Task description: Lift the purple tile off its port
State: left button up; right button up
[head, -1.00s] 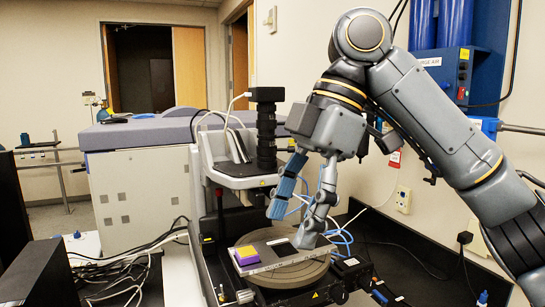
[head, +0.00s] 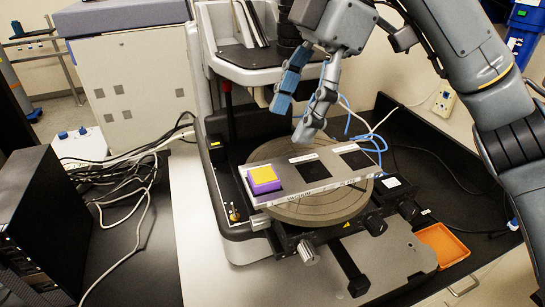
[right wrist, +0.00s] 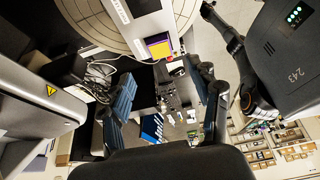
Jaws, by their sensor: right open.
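The purple tile (head: 263,186) with a yellow top sits at the left end of a grey metal plate (head: 318,181), which has two dark square patches to its right. In the right wrist view the tile (right wrist: 158,47) is at the upper middle, beyond the fingertips. My right gripper (head: 294,116) is open and empty, up and to the right of the tile in the head view, with a gap between. Its two spread fingers also frame the right wrist view (right wrist: 165,78). The port under the tile is hidden. My left gripper is not in view.
The plate lies on a round stage (head: 335,208) of the profiler, whose column and white body (head: 262,73) stand behind. Cables (head: 130,190) and a black box (head: 48,225) are at left. An orange tray (head: 441,246) is at lower right.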

aim_at(266, 174)
jog(key=x, duration=0.5)
jog(key=shift+w+p, duration=0.15)
jog(key=shift+p, duration=0.25)
jog(key=x, duration=0.3)
jog(key=shift+f, duration=0.25)
jog(key=c, duration=1.2)
jog(key=o, duration=0.4)
jog(key=shift+c, duration=0.2)
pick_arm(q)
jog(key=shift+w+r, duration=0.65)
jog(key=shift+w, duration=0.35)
pick_arm(e)
grip_shut()
